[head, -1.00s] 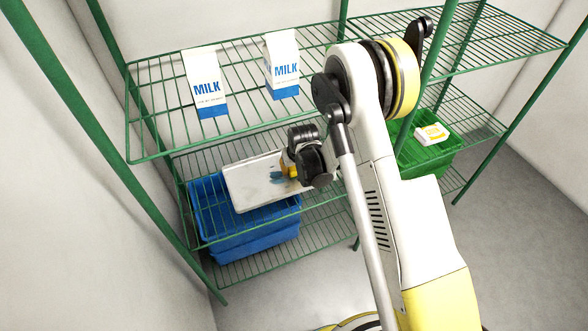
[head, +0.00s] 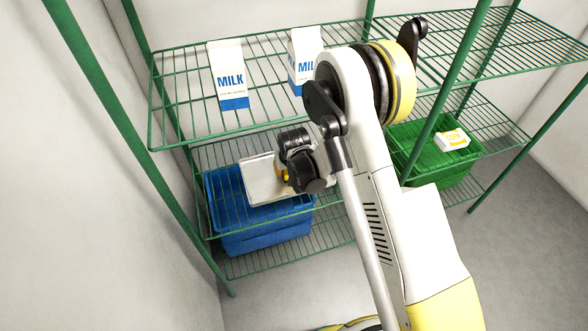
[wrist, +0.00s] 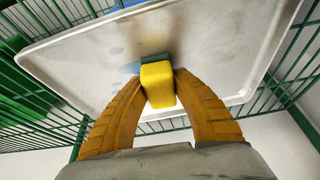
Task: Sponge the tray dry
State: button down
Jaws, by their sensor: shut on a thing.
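The tray (wrist: 215,45) is pale with a raised rim and fills much of the wrist view. It also shows in the head view (head: 262,182), partly hidden behind my arm, on the middle green wire shelf. Blue wet patches lie on its surface beside the sponge. The sponge (wrist: 158,84) is yellow with a green layer on the side facing the tray. My gripper (wrist: 160,88) has orange fingers shut on the sponge, which is at the tray's surface; I cannot tell for sure whether it touches. In the head view my wrist hides the sponge's contact area.
Blue crates (head: 265,238) stand below the tray on the left. A green crate (head: 437,172) with a white and yellow box (head: 452,139) stands right. Two milk cartons (head: 229,75) stand on the upper shelf (head: 185,105). Green posts frame the shelves.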

jog(key=shift+w+a, duration=0.2)
jog(key=shift+w, duration=0.45)
jog(key=shift+w+d, duration=0.4)
jog(key=shift+d, duration=0.95)
jog(key=shift+w+d, duration=0.35)
jog(key=shift+d, duration=0.95)
jog(key=shift+w+d, duration=0.4)
jog(key=shift+d, duration=0.95)
jog(key=shift+r, duration=0.1)
